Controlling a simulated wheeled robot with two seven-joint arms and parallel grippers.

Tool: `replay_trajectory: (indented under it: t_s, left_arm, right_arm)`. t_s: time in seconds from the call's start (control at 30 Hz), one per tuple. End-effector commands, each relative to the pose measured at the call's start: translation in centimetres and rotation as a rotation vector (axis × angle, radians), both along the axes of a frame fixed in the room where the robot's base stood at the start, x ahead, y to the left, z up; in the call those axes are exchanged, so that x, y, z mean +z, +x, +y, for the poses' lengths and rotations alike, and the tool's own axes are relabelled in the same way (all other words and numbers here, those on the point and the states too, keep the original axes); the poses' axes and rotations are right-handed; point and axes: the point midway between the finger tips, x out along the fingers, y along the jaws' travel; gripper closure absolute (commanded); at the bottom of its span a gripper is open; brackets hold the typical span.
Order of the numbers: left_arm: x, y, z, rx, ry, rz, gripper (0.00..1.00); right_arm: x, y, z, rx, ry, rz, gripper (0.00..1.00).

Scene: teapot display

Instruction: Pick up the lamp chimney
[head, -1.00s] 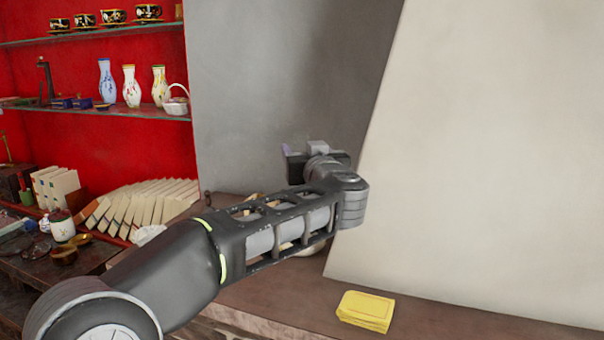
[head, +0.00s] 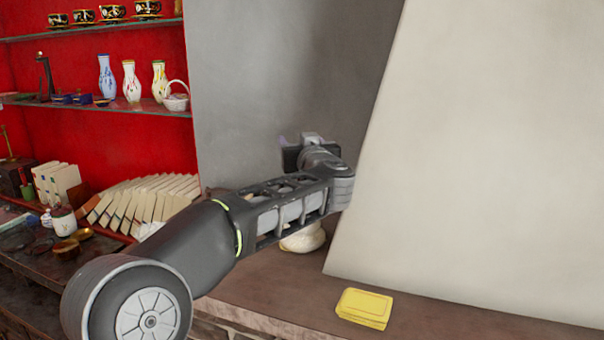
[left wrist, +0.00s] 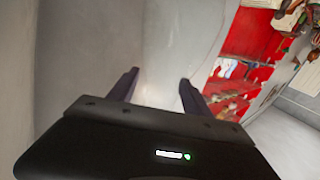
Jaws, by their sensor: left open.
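In the left wrist view, a pale, see-through shape (left wrist: 182,42) that looks like the glass lamp chimney rises beyond and between the fingers of my left gripper (left wrist: 158,80). Its edges are faint, and I cannot tell whether either finger touches it. The gripper is open, with its two dark fingers apart. In the head view my left gripper (head: 284,142) is mostly hidden behind my own wrist, in front of the grey wall panel. The chimney cannot be made out in the head view. My right gripper is in neither view.
A whitish rounded object (head: 304,238) stands on the brown ledge (head: 262,298), partly hidden below my left arm. A yellow box (head: 364,309) lies to its right. A large pale slanted panel (head: 470,150) fills the right. Shelves at left hold vases (head: 131,82), a basket (head: 176,97) and cups.

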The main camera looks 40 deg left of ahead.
Motion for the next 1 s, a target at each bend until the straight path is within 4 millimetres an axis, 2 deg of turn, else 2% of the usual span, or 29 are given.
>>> replay_trajectory:
  t_s: [0.27, 0.9, 1.0]
  left_arm:
    - [0.01, -0.01, -0.02, 0.0, 0.0, 0.0, 0.43]
    - [0.02, -0.02, -0.02, 0.0, 0.0, 0.0, 0.95]
    - [0.02, -0.02, -0.02, 0.0, 0.0, 0.0, 1.0]
  right_arm:
    - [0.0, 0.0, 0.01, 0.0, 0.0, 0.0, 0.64]
    - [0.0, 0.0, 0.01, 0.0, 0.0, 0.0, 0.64]
    - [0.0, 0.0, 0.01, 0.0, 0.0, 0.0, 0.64]
